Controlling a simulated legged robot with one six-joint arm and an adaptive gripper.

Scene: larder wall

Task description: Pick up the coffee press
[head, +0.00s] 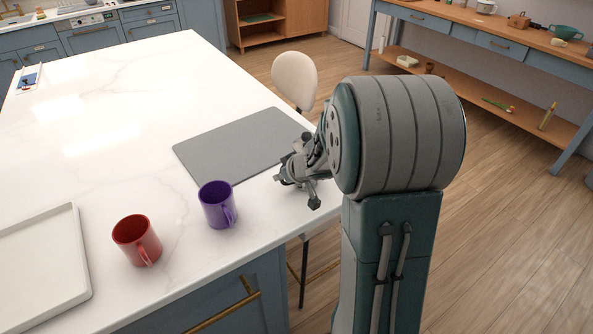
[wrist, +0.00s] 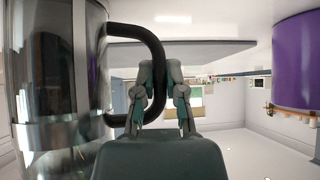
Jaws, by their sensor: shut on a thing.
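The coffee press (wrist: 60,95) is a clear glass and shiny metal vessel with a black loop handle (wrist: 158,58), close at the left of the wrist view. My gripper (wrist: 165,90) is shut on the handle, one finger on each side of it. In the head view my gripper (head: 298,175) is at the right edge of the white counter, near the grey mat's right end. My arm hides the press there. I cannot tell whether the press touches the counter.
A purple mug (head: 217,205) stands left of my gripper; it also shows in the wrist view (wrist: 300,60). A red mug (head: 137,240) and a white tray (head: 45,265) are farther left. The grey mat (head: 235,147) is bare. A white stool (head: 295,80) stands beyond the counter edge.

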